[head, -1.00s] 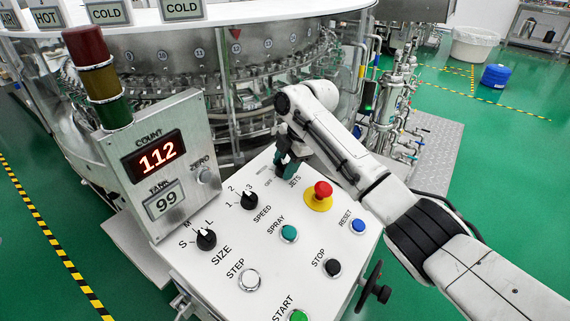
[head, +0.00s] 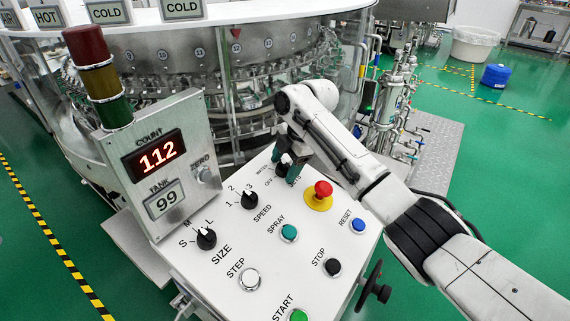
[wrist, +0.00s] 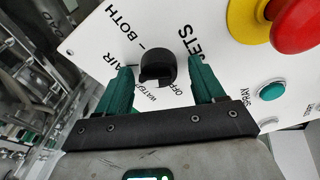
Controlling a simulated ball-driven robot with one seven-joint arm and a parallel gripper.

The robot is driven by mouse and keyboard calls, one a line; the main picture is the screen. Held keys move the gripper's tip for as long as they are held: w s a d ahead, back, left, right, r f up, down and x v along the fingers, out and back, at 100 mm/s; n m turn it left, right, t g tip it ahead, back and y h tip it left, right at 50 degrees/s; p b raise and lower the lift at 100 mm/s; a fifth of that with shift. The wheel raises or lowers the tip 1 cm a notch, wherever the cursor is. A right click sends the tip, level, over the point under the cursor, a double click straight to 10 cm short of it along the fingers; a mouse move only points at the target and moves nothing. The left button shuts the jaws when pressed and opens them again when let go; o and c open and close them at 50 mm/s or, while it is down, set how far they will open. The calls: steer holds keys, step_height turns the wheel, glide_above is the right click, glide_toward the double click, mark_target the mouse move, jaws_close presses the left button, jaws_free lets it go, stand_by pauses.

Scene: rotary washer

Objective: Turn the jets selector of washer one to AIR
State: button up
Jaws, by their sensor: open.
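The jets selector, a black knob (wrist: 158,66), sits on the white panel beside the printed word JETS. In the wrist view the words AIR, BOTH, OFF and WATER stand around it, some partly covered. My gripper (wrist: 158,72) is open, with one green finger on each side of the knob. I cannot tell whether either finger touches it. Where the knob points is not clear to me. In the head view my gripper (head: 287,161) is over the panel's far edge, and the knob shows only partly between and below the fingers.
A red emergency button (head: 322,189) on a yellow base sits close to the right of my gripper. The speed knob (head: 249,200), size knob (head: 206,238) and spray button (head: 289,232) are nearer on the panel. The bottle carousel (head: 225,95) stands behind the panel.

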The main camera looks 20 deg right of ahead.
steer(key=v, duration=1)
steer(key=shift+d+r+p, duration=0.2)
steer(key=shift+r+p, duration=0.1)
steer(key=shift+p, duration=0.05)
